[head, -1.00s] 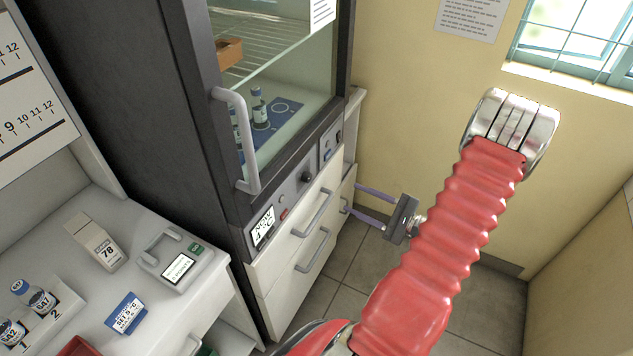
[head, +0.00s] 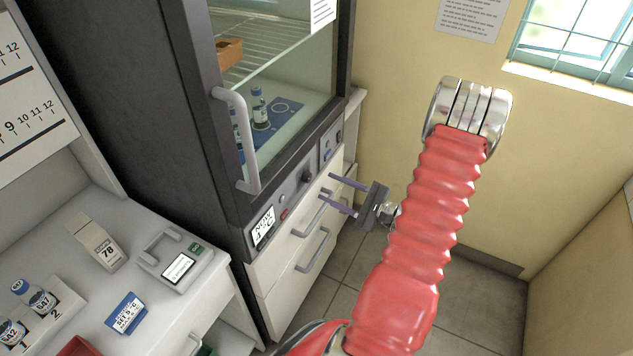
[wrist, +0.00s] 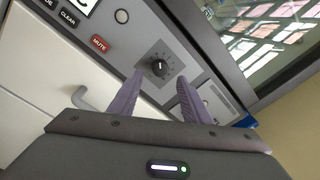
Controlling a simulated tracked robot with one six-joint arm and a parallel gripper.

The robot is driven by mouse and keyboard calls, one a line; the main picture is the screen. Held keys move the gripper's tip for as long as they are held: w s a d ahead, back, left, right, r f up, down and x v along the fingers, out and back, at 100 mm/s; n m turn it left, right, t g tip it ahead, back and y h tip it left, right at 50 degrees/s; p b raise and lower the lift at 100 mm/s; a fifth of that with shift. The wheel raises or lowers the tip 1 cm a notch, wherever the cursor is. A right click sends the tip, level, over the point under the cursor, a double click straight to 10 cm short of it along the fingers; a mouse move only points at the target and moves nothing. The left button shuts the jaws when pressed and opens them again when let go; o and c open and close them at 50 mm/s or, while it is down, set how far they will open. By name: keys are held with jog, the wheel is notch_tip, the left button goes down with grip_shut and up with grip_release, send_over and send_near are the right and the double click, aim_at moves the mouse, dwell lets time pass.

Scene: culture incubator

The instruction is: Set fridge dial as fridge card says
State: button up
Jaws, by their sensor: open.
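The fridge dial (head: 307,177) is a dark round knob on the grey control panel under the glass door. In the wrist view the dial (wrist: 159,67) has a white pointer mark and a ring of small ticks around it. My gripper (head: 327,188) is open and empty, a little in front of the panel. In the wrist view its two purple fingers (wrist: 160,80) point at the dial, with their tips apart on either side of it. The fridge display (head: 263,227) seems to read 4 °C. A blue-edged card (head: 126,314) on the bench reads SET 5 °C; its top line is too small to read.
A red mute button (wrist: 100,44) and a pale round button (wrist: 121,16) sit beside the dial. The door handle (head: 243,140) juts out above the panel, and drawer handles (head: 312,250) below. Vials, a carton (head: 96,240) and a small device (head: 180,267) stand on the bench.

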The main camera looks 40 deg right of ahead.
aim_at(310, 179)
jog(key=shift+x, duration=2.95)
jog(key=c, duration=1)
